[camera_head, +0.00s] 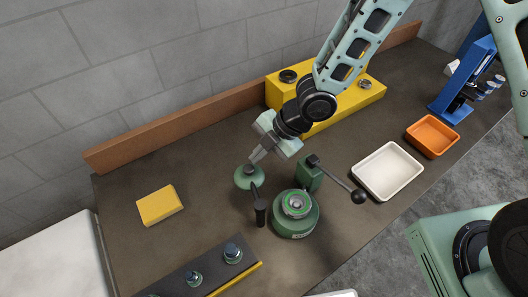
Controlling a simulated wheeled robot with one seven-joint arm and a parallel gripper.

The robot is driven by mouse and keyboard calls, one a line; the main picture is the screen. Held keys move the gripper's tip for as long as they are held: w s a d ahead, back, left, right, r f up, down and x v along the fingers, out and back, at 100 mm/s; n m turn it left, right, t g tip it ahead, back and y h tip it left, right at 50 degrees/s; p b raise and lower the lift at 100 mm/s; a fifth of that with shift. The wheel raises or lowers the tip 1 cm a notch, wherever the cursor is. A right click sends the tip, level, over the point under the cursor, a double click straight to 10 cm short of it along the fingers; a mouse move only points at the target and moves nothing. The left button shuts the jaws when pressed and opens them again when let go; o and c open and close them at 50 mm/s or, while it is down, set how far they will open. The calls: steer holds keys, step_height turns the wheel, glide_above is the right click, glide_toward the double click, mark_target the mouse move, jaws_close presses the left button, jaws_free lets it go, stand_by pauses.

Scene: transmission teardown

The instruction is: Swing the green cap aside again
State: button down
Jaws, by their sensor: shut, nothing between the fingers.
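The green cap (246,180) is a round green piece with a small dark knob, out to the left of the green housing. The green housing (295,218) stands on the bench with its round top uncovered, showing a bright green ring and a metal part inside. My gripper (253,161) is shut, with its fingertips at the cap's knob from above. I cannot tell whether the fingertips touch it. A black upright handle (260,212) stands between the cap and the housing. A green block with a black ball-ended lever (338,178) is behind the housing.
A yellow block (160,205) lies at the left. A yellow stepped stand (352,101) is at the back. A white tray (388,171) and an orange tray (432,137) lie at the right. A dark rack (165,281) with several parts is at the front.

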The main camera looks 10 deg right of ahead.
steer(key=shift+a, duration=0.4)
steer(key=shift+w, duration=0.1)
stand_by(0.4)
